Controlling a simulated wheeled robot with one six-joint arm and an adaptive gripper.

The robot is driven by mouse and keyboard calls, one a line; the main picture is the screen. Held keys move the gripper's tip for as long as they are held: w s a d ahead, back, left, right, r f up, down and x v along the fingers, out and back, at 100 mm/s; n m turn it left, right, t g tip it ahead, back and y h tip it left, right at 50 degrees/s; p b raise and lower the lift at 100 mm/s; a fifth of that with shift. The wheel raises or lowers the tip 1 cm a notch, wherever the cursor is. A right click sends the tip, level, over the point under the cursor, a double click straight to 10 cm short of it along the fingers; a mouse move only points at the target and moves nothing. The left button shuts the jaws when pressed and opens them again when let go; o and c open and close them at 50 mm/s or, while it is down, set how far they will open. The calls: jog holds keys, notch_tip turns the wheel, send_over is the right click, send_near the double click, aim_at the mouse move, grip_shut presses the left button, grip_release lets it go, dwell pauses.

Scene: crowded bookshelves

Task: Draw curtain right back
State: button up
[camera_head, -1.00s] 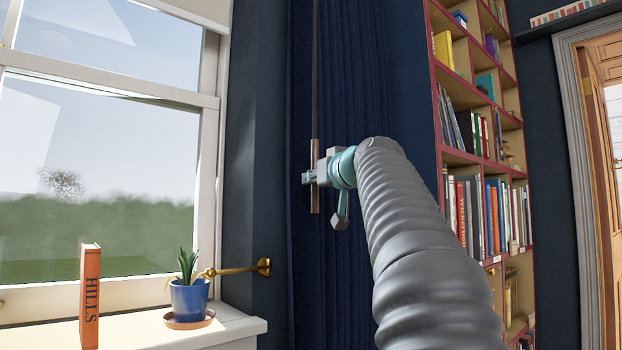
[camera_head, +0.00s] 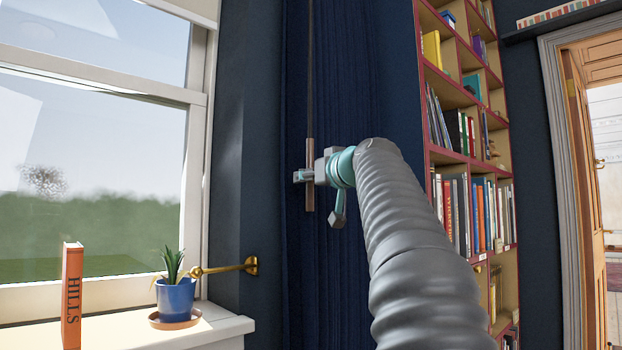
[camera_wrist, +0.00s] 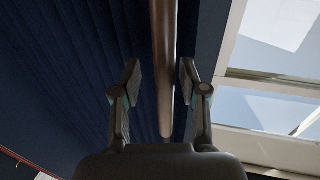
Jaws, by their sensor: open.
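The dark blue curtain (camera_head: 345,90) hangs in folds between the window and the bookshelf; it also fills the left of the wrist view (camera_wrist: 60,75). A thin rod with a thicker brown handle (camera_head: 310,180) hangs upright in front of it. My gripper (camera_head: 303,176) is at the handle, its fingers open. In the wrist view the rod (camera_wrist: 163,60) passes between the two spread fingers of my gripper (camera_wrist: 160,80), with gaps on both sides. The top of the curtain is out of view.
A brass holdback (camera_head: 250,265) sticks out from the wall left of the curtain. A potted plant (camera_head: 175,297) and an orange book (camera_head: 72,295) stand on the windowsill (camera_head: 225,325). A full bookshelf (camera_head: 465,150) stands right of the curtain, then an open door (camera_head: 580,180).

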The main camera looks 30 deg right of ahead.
jog(key=shift+s, duration=0.1)
jog(key=s, duration=1.2)
jog(key=shift+a, duration=0.1)
jog(key=s+a+f+g+y, duration=0.1)
jog(key=a+f+g, duration=0.1)
jog(key=a+f, duration=0.5)
jog(key=s+a+f+m+g, duration=0.1)
jog(key=a+f+g, duration=0.1)
jog(key=f, duration=0.8)
jog(key=s+a+f+g+y, duration=0.1)
jog(key=a+f+g, duration=0.1)
jog(key=a+f, duration=0.5)
jog(key=s+a+f+g, duration=0.1)
jog(key=s+f, duration=0.4)
jog(key=f, duration=0.5)
jog(key=s+a+f+g+h, duration=0.1)
jog(key=s+f, duration=0.4)
jog(key=f, duration=0.5)
jog(key=s+a+f+n+g, duration=0.1)
jog(key=s+f+g, duration=0.3)
jog(key=f, duration=0.6)
jog(key=shift+s+a+f+h, duration=0.3)
jog(key=shift+s+a, duration=0.4)
jog(key=shift+s, duration=0.25)
